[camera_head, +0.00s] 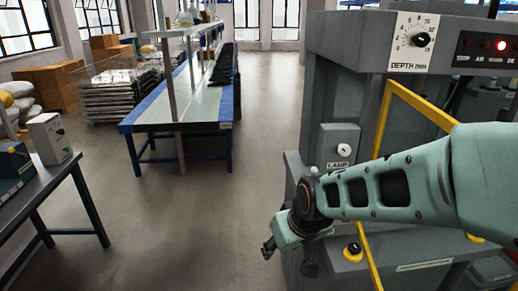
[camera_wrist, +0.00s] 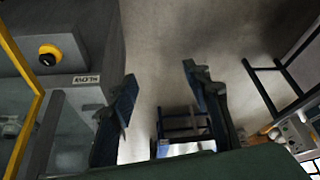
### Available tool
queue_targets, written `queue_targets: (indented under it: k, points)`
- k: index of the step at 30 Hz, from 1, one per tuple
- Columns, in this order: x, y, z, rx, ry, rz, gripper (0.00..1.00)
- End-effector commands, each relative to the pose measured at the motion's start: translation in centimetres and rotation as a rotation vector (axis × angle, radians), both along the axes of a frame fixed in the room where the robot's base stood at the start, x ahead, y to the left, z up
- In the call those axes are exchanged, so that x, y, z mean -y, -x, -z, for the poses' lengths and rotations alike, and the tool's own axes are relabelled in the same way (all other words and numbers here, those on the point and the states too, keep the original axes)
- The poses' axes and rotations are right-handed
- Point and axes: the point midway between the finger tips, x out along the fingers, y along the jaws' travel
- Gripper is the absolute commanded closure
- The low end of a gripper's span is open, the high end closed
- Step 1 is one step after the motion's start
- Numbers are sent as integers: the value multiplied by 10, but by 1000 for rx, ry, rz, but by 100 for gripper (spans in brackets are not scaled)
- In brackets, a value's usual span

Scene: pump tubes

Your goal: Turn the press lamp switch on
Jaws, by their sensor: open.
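The lamp switch (camera_head: 344,150) is a small white knob on a grey plate on the front of the grey press (camera_head: 340,50). A label reading LAMP (camera_head: 338,164) is under it. The knob's exact turn angle is too small to tell. My gripper (camera_head: 289,259) is below and left of the switch, in front of the press, and apart from the knob. Its fingers point down and are open and empty. The lamp switch is not in the wrist view.
A yellow-and-black button (camera_head: 353,250) sits low on the press, also in the wrist view (camera_wrist: 48,55). A yellow frame (camera_head: 383,120) stands right of the switch, partly behind my arm. A depth dial (camera_head: 421,40) and red light (camera_head: 501,45) are above.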

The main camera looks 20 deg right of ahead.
Motion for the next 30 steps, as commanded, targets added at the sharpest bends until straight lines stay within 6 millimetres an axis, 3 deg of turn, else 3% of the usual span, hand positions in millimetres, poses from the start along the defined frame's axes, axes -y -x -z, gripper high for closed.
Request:
queue_targets:
  k: [1, 6, 10, 14, 17, 21, 25, 30]
  points:
    - [12, -3, 31, -15, 36, -6, 56]
    - [65, -12, 85, -16, 198, -22, 56]
    - [109, -16, 106, -3, 363, -50, 56]
    - [153, -23, 104, 31, 556, -92, 56]
    - [180, -30, 86, 69, 719, -134, 56]
    - [204, -42, 37, 146, 966, -203, 56]
    - [205, -51, -23, 233, 1187, -267, 56]
    - [187, -53, -92, 338, 1403, -324, 56]
